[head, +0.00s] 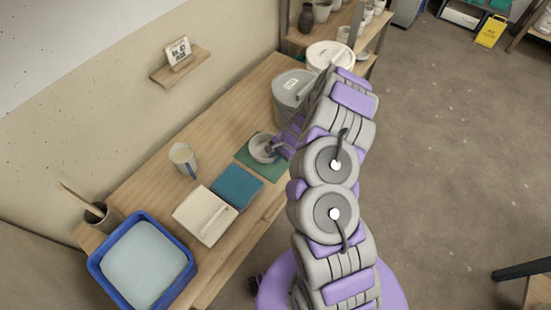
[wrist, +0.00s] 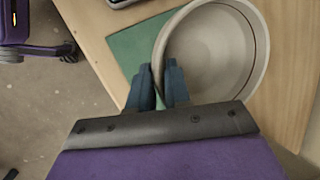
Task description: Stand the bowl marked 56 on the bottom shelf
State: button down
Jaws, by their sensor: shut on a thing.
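A pale grey bowl (head: 262,147) stands on a green mat (head: 245,158) on the wooden bench in the head view. In the wrist view the bowl (wrist: 212,50) is empty and upright, seen from above. My gripper (wrist: 163,82) is shut on the bowl's near rim, with the dark fingers on either side of the wall. In the head view my gripper (head: 283,147) is at the bowl's right side, partly hidden by my arm. No number is legible on the bowl. A wooden shelf unit (head: 369,35) holding pots stands at the top of the head view.
A grey lidded bucket (head: 292,95) and a white lidded bucket (head: 330,54) stand beyond the bowl. Open floor (head: 440,150) lies right of my arm.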

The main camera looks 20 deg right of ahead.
jog(key=shift+w+d+f, duration=0.1)
jog(key=shift+w+d, duration=0.15)
jog(key=shift+w, duration=0.7)
notch_tip(320, 180, down, 4)
jog(key=shift+r+b, duration=0.15)
jog(key=shift+b, duration=0.9)
jog(key=shift+r, duration=0.15)
jog(key=c, duration=1.1)
grip_release()
